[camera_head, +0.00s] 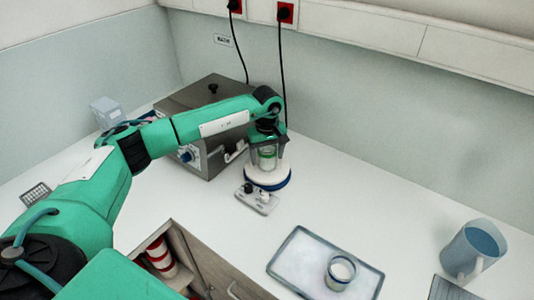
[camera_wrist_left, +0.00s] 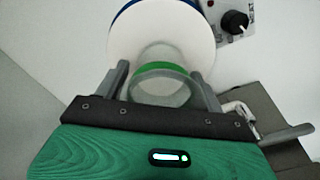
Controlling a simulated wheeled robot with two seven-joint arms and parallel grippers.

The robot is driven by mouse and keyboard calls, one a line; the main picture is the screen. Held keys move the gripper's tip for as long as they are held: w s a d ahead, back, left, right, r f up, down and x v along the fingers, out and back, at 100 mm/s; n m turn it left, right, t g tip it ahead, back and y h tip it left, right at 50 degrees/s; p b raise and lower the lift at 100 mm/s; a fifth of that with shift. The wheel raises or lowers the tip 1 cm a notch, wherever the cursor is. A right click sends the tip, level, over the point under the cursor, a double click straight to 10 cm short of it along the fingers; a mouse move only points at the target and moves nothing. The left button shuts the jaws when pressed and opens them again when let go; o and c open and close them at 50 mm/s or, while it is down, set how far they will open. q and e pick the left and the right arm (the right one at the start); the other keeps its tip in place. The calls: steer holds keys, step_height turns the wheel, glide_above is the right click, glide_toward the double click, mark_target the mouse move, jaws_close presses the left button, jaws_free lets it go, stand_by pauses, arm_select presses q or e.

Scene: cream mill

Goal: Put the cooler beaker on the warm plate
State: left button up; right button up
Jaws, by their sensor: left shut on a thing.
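My left gripper (camera_head: 267,150) points down over the round white plate with a blue rim (camera_head: 268,183). It is shut on a glass beaker with a green band (camera_head: 267,162). In the left wrist view the beaker (camera_wrist_left: 160,90) sits between the two fingers, with the white plate (camera_wrist_left: 125,40) behind it. The beaker is upright over the plate; I cannot tell whether its base touches. A second glass beaker with pale contents (camera_head: 341,271) stands on a tray (camera_head: 300,262) at the front right. My right gripper is not in view.
A small control box with knobs (camera_head: 257,201) lies in front of the plate. A steel bath box (camera_head: 210,95) stands behind my left arm. A blue-grey jug (camera_head: 473,252) is at the far right. An open cabinet with red-and-white jars (camera_head: 160,256) is at the front. The right bench is mostly clear.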

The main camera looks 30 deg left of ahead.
arm_select(q)
steer(key=shift+f, duration=0.1)
steer(key=o, duration=0.6)
steer(key=shift+f, duration=0.1)
steer(key=o, duration=0.4)
steer(key=shift+o, duration=0.2)
steer(key=shift+r, duration=0.35)
step_height(320, 180, up, 12)
steer(key=b, duration=0.4)
steer(key=shift+f, duration=0.15)
